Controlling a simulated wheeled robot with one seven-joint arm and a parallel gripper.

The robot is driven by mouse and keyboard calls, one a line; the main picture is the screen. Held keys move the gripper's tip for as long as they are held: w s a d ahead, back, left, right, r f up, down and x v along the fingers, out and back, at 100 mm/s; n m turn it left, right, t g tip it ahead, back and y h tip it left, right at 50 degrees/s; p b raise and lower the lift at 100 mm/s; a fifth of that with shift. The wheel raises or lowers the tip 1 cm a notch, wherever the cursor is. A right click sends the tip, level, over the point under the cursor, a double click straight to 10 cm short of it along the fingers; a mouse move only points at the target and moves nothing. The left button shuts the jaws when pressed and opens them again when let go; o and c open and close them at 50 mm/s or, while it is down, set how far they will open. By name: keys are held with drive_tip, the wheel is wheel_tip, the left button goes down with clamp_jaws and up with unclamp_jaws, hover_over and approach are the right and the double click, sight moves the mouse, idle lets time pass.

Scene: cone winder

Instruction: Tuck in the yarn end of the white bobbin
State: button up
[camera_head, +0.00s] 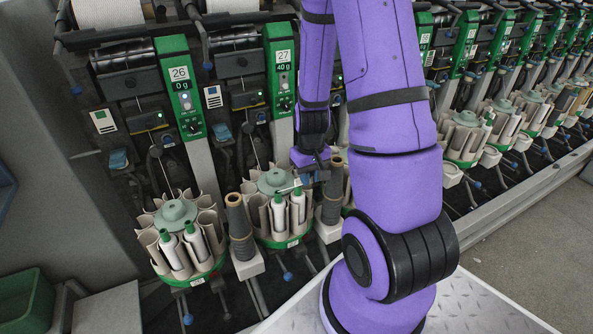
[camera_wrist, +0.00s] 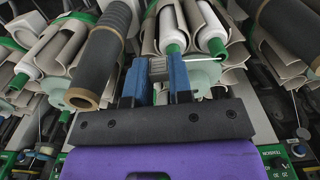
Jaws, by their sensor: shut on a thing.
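Two white bobbins with green tips stand in the round magazine of unit 27, the left one (camera_head: 279,214) and the right one (camera_head: 298,206). In the wrist view they show at the top, one (camera_wrist: 172,28) just beyond my fingertips and one (camera_wrist: 211,30) to the right. A thin white yarn end (camera_wrist: 206,59) runs from my fingertips toward the right-hand bobbin's tip; it also shows in the head view (camera_head: 289,188). My gripper (camera_wrist: 158,68) is shut on the yarn end, above the magazine's pale green hub (camera_head: 274,181). The pinch point itself is hidden.
Dark grey cones stand on either side of this magazine, at left (camera_head: 239,226) and right (camera_head: 333,190). Unit 26's magazine (camera_head: 176,212) holds similar bobbins at left. More units line the right. A green bin (camera_head: 27,299) is at lower left.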

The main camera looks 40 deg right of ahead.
drive_tip(key=shift+s+d+r, duration=0.1)
drive_tip(key=shift+s+r, duration=0.2)
drive_tip(key=shift+r, duration=0.5)
drive_tip(key=shift+s+r, duration=0.3)
drive_tip(key=shift+r, duration=0.5)
